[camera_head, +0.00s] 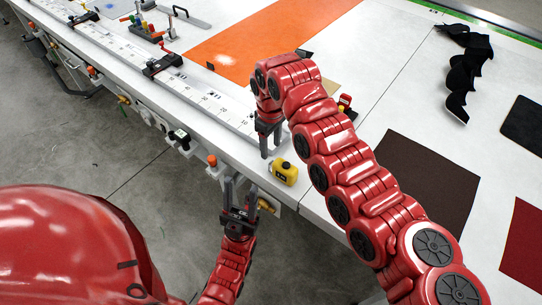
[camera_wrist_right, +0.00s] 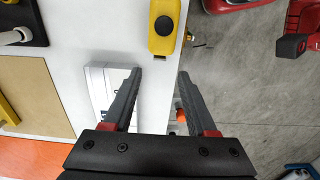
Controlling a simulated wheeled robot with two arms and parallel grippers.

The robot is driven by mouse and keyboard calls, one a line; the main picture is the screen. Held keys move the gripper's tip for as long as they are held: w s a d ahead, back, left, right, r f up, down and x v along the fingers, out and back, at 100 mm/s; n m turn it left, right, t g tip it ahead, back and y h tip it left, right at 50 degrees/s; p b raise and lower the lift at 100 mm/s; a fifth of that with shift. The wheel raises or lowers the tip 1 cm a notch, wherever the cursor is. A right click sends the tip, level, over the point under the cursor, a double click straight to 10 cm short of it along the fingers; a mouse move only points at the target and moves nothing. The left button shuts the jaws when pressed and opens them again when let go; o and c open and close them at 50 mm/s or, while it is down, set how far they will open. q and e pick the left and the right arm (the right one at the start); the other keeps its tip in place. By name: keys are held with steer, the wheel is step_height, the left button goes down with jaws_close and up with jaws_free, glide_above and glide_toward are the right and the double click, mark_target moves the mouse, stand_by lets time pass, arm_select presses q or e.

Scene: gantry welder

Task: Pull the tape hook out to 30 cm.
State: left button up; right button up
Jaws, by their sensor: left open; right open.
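The yellow tape measure (camera_head: 285,172) lies on the white table close to its front edge. It also shows at the top of the right wrist view (camera_wrist_right: 164,25), beyond the fingertips, with a dark spot on its face. My left gripper (camera_head: 241,183) is below, in front of the table edge, fingers upward, open and empty.
A long numbered scale (camera_head: 205,98) runs along the table's front, its end beside my right gripper. A black stop (camera_head: 163,66) sits on it. Fittings line the front edge near my left gripper.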

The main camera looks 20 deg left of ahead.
step_height(320, 180, down, 7)
steer(key=shift+f+p, duration=0.2)
steer(key=shift+p, duration=0.75)
jaws_close()
stand_by(0.7)
